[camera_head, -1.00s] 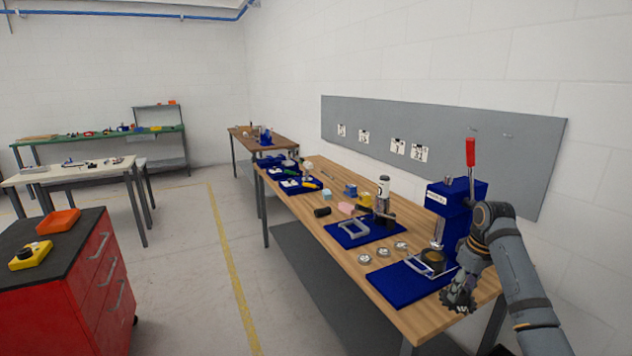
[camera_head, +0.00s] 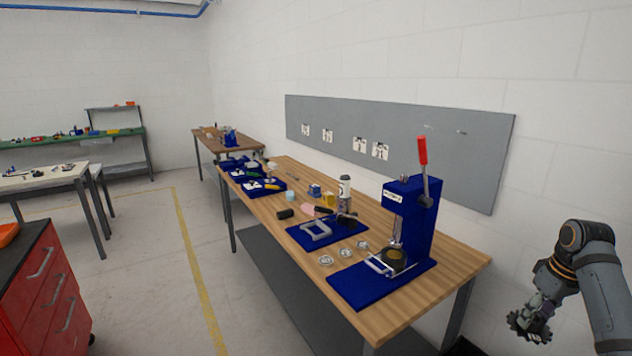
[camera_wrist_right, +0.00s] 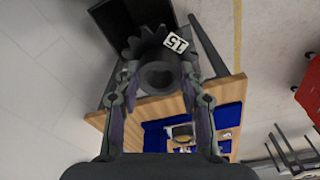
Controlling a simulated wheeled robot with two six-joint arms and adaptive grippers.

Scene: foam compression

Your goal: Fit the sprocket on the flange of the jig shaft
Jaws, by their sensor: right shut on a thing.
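A dark grey toothed sprocket (camera_wrist_right: 158,72) with a round bore and a white "15" tag is between the fingers of my right gripper (camera_wrist_right: 160,82) in the right wrist view. The gripper is shut on it. In the head view the sprocket (camera_head: 528,326) hangs at the lower right, held by my right gripper (camera_head: 541,312), past the right end of the wooden bench and apart from it. I cannot make out which item is the jig shaft or its flange. My left gripper is not in view.
The wooden bench (camera_head: 455,268) carries a blue lever press (camera_head: 410,222) with a red handle, a blue plate with a grey frame (camera_head: 316,231), and several small metal discs. A red cabinet (camera_head: 42,290) stands at the left. The floor between is clear.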

